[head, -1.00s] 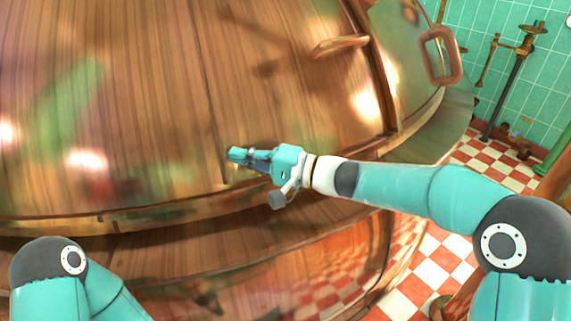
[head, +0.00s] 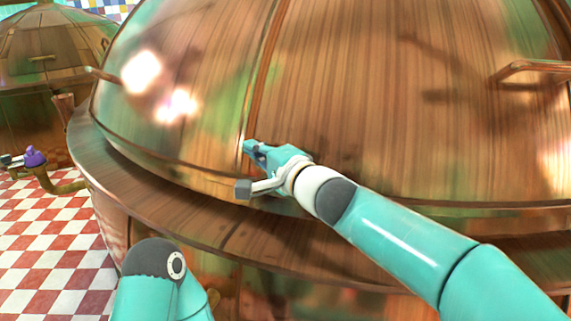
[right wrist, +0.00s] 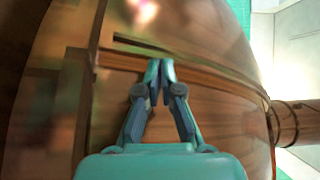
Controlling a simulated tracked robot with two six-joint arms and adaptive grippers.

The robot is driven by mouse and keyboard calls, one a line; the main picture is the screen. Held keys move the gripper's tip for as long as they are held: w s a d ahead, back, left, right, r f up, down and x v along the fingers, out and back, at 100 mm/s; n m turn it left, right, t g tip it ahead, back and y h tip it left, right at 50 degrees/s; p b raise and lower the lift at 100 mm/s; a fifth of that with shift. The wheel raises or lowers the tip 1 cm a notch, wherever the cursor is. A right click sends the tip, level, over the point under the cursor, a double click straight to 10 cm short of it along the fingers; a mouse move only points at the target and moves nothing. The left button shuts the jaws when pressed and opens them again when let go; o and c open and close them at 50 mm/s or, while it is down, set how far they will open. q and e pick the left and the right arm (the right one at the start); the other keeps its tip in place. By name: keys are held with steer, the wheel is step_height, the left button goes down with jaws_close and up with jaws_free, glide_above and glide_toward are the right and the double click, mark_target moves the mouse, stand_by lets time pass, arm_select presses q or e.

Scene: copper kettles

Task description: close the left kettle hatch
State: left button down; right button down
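A large copper kettle (head: 400,130) with a domed top fills most of the head view. A raised seam (head: 262,75) runs down the dome. One bar handle (head: 530,68) is at the right, and another (head: 100,74) sticks out at the left edge. I see no open gap in the dome; which panel is the hatch is unclear. My right gripper (head: 250,148) is at the lower dome, near the foot of the seam. In the right wrist view its fingertips (right wrist: 160,70) are together, with nothing between them, over copper; I cannot tell whether they touch. My left gripper is out of view.
The kettle's wide copper rim (head: 150,195) curves below the dome. A second copper kettle (head: 45,60) stands at the far left. A pipe with a purple knob (head: 35,157) is before it. Red and white checkered floor (head: 50,240) lies open at lower left.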

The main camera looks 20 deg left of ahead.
mark_target(226, 146)
steer(key=c, duration=1.9)
jaws_free()
steer(key=shift+g, duration=0.3)
steer(key=a, duration=0.5)
steer(key=shift+s+f, duration=0.2)
steer(key=shift+s+a, duration=0.1)
steer(key=shift+s, duration=0.2)
jaws_close()
steer(key=shift+r, duration=0.1)
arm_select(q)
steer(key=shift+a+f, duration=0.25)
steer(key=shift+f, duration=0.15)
